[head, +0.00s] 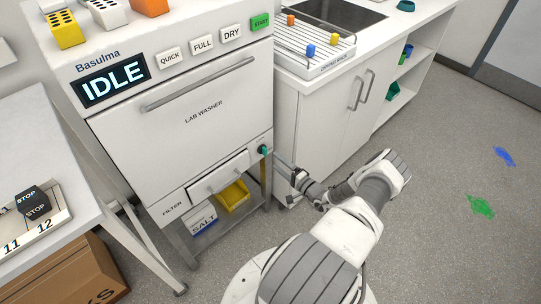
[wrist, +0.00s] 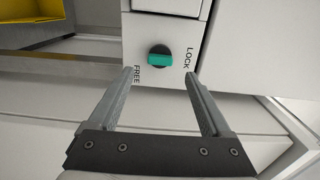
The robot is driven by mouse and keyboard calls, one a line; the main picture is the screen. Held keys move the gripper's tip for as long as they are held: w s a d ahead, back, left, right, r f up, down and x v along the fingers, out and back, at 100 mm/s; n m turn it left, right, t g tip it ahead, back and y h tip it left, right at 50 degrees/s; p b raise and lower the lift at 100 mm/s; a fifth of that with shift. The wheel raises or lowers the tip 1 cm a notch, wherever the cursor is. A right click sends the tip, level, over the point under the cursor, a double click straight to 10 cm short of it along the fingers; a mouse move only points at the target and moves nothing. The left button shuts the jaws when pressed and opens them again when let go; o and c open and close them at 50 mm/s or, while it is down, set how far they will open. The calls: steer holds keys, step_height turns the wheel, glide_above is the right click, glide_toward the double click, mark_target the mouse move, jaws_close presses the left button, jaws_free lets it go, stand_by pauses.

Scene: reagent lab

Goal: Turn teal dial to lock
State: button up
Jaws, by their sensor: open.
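The teal dial (wrist: 160,60) is on a white panel of the lab washer, between the printed words FREE and LOCK. Its teal bar lies across the wrist picture, pointing toward neither word exactly that I can tell. In the head view the dial (head: 264,150) is at the washer's lower right front. My gripper (wrist: 161,75) is open, its two fingers either side of the dial's line in the wrist view, with nothing between them. The fingers appear short of the dial; touching cannot be seen. In the head view my gripper (head: 283,166) is just right of the dial.
The lab washer (head: 190,115) shows IDLE and has a FILTER drawer (head: 218,176) left of the dial. A yellow bin (head: 233,196) and a SALT box (head: 200,220) sit below. A white sink cabinet (head: 320,125) stands close on the right.

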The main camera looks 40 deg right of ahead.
steer(key=s, duration=1.1)
steer(key=shift+d+p, duration=0.3)
steer(key=shift+d, duration=0.15)
steer(key=shift+w, duration=0.1)
